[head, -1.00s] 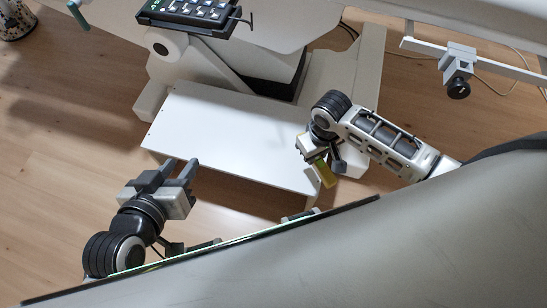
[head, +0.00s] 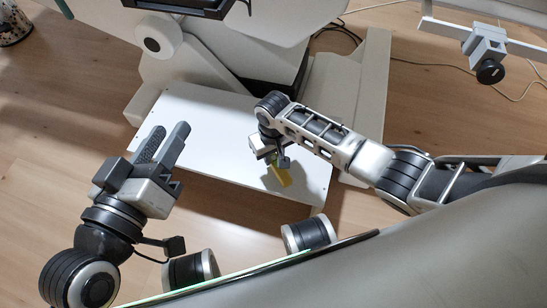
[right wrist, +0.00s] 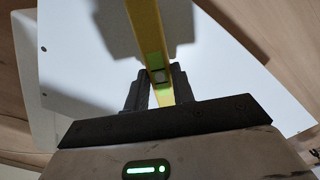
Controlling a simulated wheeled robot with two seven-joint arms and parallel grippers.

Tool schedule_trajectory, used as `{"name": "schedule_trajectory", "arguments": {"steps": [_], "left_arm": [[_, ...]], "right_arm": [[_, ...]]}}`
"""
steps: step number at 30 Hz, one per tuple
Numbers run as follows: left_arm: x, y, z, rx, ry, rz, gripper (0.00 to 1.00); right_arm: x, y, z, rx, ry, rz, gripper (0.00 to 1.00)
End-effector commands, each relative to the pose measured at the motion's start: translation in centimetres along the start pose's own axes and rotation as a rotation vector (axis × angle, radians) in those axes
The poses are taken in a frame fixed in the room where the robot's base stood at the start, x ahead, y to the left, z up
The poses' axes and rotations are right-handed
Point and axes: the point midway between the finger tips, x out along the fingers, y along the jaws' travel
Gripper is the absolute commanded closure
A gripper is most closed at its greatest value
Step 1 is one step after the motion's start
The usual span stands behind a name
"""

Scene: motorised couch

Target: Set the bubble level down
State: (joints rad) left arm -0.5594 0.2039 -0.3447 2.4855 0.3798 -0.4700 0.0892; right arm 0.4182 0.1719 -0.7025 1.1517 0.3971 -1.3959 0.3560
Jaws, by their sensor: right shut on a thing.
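The yellow bubble level (head: 279,176) is held by my right gripper (head: 276,165) over the right part of the white board (head: 215,150). In the right wrist view the level (right wrist: 147,30) runs between the two dark fingers of my right gripper (right wrist: 157,88), with its green vial window showing there. The white board (right wrist: 80,65) lies behind it in that view. I cannot tell whether the level touches the board. My left gripper (head: 166,146) is open and empty, its two fingers apart, near the board's left edge.
The couch's pale base and lifting column (head: 240,60) stand behind the board. A rail with a clamp and black knob (head: 487,55) is at the upper right. Cables (head: 420,65) lie on the wooden floor, which is open at the left (head: 50,130).

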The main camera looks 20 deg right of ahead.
Motion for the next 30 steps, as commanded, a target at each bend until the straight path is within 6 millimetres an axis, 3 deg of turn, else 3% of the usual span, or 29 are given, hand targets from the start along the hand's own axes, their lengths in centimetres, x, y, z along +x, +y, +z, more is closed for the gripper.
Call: {"name": "schedule_trajectory", "arguments": {"steps": [1,12,13,15,25,30], "left_arm": [[0.1,-0.1,0.2,-0.011,0.008,0.008,0.64],[0.0,0.1,0.0,-0.019,0.01,0.012,0.64],[0.0,0.1,0.0,-0.02,0.011,0.012,0.64],[0.0,0.1,0.0,-0.019,0.01,0.012,0.64],[0.0,0.1,-0.2,-0.016,0.01,0.01,0.64],[-0.1,0.1,-0.5,0.031,-0.019,-0.02,0.64]], "right_arm": [[0.8,0.0,-0.1,-0.001,0.001,0.0,1.0],[1.0,0.0,0.0,0.0,0.001,-0.001,1.0],[0.9,0.0,0.0,0.0,0.002,-0.001,0.7],[0.9,0.0,0.0,0.0,0.002,-0.001,0.53],[0.5,0.0,0.0,-0.001,0.002,0.0,0.53],[-2.2,0.0,-0.1,-0.001,0.003,-0.001,0.53]]}}
